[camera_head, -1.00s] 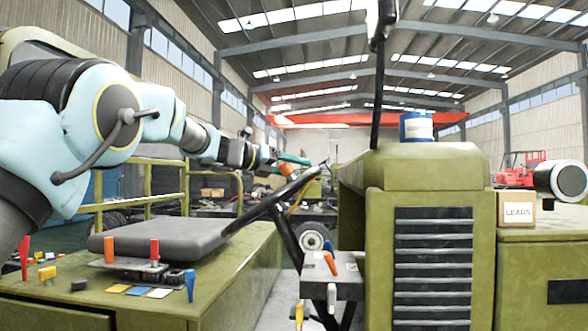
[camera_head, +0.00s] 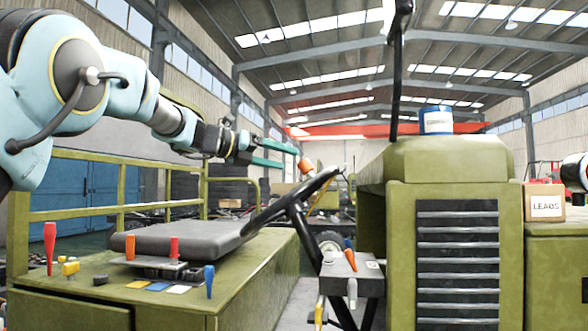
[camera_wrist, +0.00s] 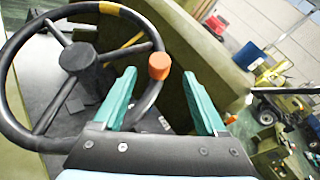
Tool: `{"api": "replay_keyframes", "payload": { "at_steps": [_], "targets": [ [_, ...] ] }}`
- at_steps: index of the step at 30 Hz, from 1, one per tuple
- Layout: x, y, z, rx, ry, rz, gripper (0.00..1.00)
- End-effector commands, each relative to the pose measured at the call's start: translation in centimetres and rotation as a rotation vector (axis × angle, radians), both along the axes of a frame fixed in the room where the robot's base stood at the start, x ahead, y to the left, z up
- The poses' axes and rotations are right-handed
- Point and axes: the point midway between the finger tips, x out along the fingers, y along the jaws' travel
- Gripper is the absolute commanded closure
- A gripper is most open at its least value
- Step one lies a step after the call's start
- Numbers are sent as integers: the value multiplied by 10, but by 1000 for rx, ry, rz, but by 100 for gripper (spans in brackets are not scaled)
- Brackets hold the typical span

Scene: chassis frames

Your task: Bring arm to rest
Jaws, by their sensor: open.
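My gripper (camera_head: 290,159) has two teal fingers spread apart with nothing between them. In the head view it hangs over the seat side, its tips just left of the orange knob (camera_head: 306,166) on the black steering wheel (camera_head: 290,205). In the wrist view the open fingers (camera_wrist: 159,84) point toward the wheel (camera_wrist: 30,135), and the orange knob (camera_wrist: 159,66) shows just beyond and between the tips. I cannot tell the exact gap to the knob. My arm reaches in from the upper left.
A grey seat (camera_head: 180,243) lies below my arm. An olive deck (camera_head: 60,290) carries coloured levers and knobs. The olive hood (camera_head: 450,160) holds a blue-and-white can (camera_head: 436,120). A box marked LEADS (camera_head: 545,204) stands right. Yellow-green rails (camera_head: 75,212) stand behind the seat.

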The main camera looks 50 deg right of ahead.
Motion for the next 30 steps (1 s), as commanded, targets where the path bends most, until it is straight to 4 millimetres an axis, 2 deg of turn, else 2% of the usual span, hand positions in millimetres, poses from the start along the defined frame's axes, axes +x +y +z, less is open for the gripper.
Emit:
{"api": "replay_keyframes", "payload": {
  "at_steps": [4, 22, 23, 26, 29, 30],
  "targets": [
    [2, 7, 1, 0, 0, 1, 26],
    [7, 8, 1, -1, 16, 16, 26],
    [11, 10, 0, -2, 33, 32, 26],
    [44, 23, -2, -18, 152, 144, 26],
    [97, 51, -12, -49, 356, 333, 26],
    [120, 66, -19, -64, 451, 419, 26]
  ]
}}
